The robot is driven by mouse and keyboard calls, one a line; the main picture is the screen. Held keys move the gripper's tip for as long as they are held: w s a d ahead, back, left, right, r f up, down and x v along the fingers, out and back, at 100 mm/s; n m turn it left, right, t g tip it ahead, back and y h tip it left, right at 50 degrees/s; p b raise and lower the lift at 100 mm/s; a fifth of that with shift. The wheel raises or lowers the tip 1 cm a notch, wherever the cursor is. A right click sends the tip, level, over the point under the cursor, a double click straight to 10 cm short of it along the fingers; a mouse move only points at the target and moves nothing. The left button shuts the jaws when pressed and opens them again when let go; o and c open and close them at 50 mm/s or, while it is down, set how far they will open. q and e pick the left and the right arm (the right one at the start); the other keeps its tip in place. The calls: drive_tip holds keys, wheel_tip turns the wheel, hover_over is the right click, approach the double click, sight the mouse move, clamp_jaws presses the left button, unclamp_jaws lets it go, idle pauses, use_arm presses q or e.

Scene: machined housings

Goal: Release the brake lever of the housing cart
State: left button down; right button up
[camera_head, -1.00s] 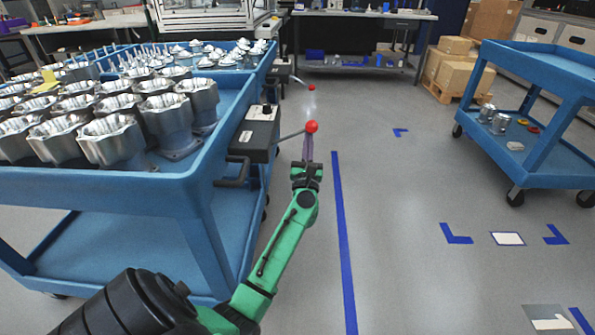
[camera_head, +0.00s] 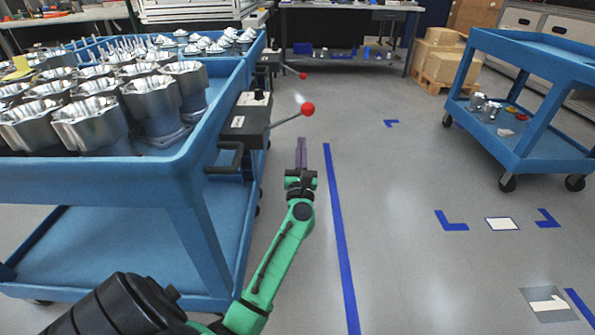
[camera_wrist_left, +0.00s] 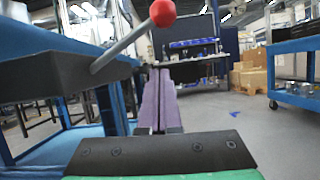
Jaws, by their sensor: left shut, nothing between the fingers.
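The housing cart (camera_head: 205,172) is blue and stands at the left, loaded with silvery machined housings (camera_head: 92,124). A dark brake box (camera_head: 245,122) is fixed to its near right corner. The brake lever (camera_head: 289,117) is a thin metal rod that slants up and right from the box to a red ball knob (camera_head: 308,109). My right gripper is out of view.
A second cart with a similar red-knobbed lever (camera_head: 303,75) stands behind. Another blue cart (camera_head: 520,150) with small parts is at the right. Blue floor tape (camera_head: 340,235) runs beside my arm. The floor between the carts is clear.

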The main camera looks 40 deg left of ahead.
use_arm(q)
drive_tip(key=v, duration=0.6)
drive_tip(key=shift+s+b, duration=0.2)
drive_tip(key=shift+b, duration=0.1)
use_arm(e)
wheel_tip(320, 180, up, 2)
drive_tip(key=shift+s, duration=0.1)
use_arm(q)
drive_tip(key=shift+d, duration=0.15)
